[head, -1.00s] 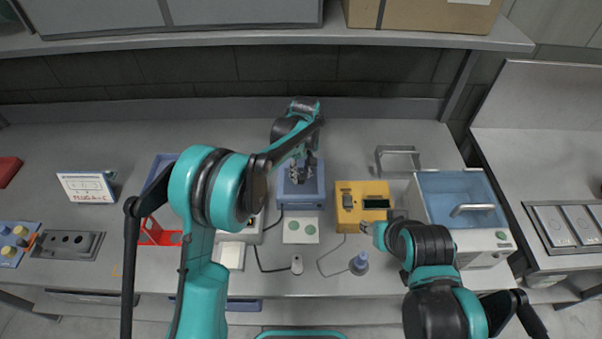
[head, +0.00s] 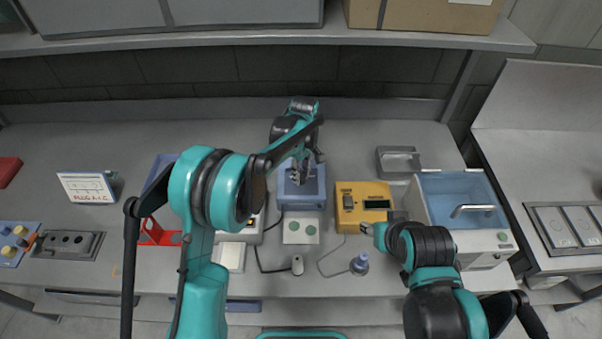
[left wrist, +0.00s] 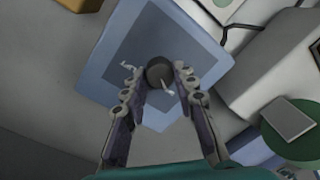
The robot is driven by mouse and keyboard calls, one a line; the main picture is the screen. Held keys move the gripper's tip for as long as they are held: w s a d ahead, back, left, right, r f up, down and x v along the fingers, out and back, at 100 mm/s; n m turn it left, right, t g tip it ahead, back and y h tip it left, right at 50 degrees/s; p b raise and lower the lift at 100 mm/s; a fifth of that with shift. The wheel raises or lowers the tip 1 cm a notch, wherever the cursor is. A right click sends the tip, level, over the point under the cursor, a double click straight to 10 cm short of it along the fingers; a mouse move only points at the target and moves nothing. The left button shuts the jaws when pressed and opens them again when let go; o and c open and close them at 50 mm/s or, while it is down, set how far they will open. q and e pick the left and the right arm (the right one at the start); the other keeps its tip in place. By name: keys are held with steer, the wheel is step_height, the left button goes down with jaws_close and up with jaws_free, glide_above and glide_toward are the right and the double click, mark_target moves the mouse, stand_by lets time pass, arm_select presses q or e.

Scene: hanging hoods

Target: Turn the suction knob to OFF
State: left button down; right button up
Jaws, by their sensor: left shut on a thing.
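My left gripper (head: 301,176) reaches down over a blue square unit (head: 313,200) on the bench. In the left wrist view, the left fingers (left wrist: 160,82) close around a dark round knob (left wrist: 158,70) on the unit's dark grey top. Small pale pieces show at either side of the knob. I cannot read any ON or OFF mark, so the knob's setting is unclear. My right gripper (head: 368,230) is low, at the front edge of the yellow box (head: 372,193); its fingers are too small to judge.
A white box with a blue lid (head: 455,186) stands to the right. A red rack (head: 155,232) is left.

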mark_target(302, 175)
arm_select(q)
steer(key=c, duration=1.2)
jaws_free()
steer(key=r, duration=1.2)
steer(key=shift+w+d, duration=0.2)
steer(key=shift+w, duration=0.05)
